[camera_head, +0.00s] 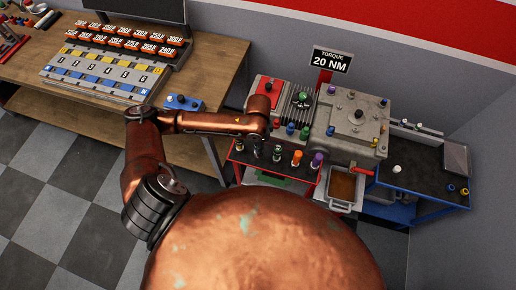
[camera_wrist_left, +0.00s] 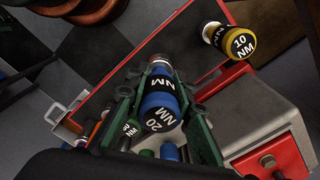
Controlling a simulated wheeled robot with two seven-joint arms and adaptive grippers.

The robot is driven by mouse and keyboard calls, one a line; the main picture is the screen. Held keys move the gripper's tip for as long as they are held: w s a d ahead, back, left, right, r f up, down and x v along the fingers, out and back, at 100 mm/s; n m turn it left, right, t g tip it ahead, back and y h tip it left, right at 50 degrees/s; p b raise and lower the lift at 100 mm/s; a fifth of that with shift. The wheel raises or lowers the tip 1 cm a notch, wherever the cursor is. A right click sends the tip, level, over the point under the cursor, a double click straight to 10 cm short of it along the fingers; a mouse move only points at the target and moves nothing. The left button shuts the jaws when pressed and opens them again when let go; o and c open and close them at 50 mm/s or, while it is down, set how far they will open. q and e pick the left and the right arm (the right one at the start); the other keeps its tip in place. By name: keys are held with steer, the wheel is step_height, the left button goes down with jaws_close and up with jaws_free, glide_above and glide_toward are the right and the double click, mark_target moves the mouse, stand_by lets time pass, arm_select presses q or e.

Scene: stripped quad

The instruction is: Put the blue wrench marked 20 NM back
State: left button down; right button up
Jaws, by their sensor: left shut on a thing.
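The blue wrench marked 20 NM (camera_wrist_left: 160,108) is between the green fingers of my left gripper (camera_wrist_left: 165,78) in the left wrist view. The fingers are shut on it, and its label faces the camera. In the head view my left gripper (camera_head: 258,150) is over the left part of the red-rimmed tray (camera_head: 307,187); the blue wrench cannot be made out there. My right gripper is not in view.
Green-, orange- (camera_head: 297,158) and purple-topped (camera_head: 316,160) tools stand in the tray close to the gripper. Behind it is a grey engine block (camera_head: 350,122) with a sign reading TORQUE 20 NM (camera_head: 332,60). A workbench (camera_head: 40,75) stands at left, a blue cart (camera_head: 420,180) at right.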

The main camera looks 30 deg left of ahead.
arm_select(q)
steer(key=shift+w+a+f, duration=0.25)
steer(key=shift+w+f, duration=0.1)
steer(key=shift+f, duration=0.65)
steer(key=shift+w+a+f, duration=0.2)
steer(key=shift+w+f, duration=0.15)
steer(key=shift+f, duration=0.6)
steer(key=shift+w+a+f, duration=0.25)
steer(key=shift+w+f, duration=0.1)
steer(key=shift+f, duration=0.65)
steer(key=shift+f, duration=0.1)
steer(key=c, duration=1.7)
jaws_free()
steer(key=shift+o, duration=0.2)
step_height(320, 180, up, 12)
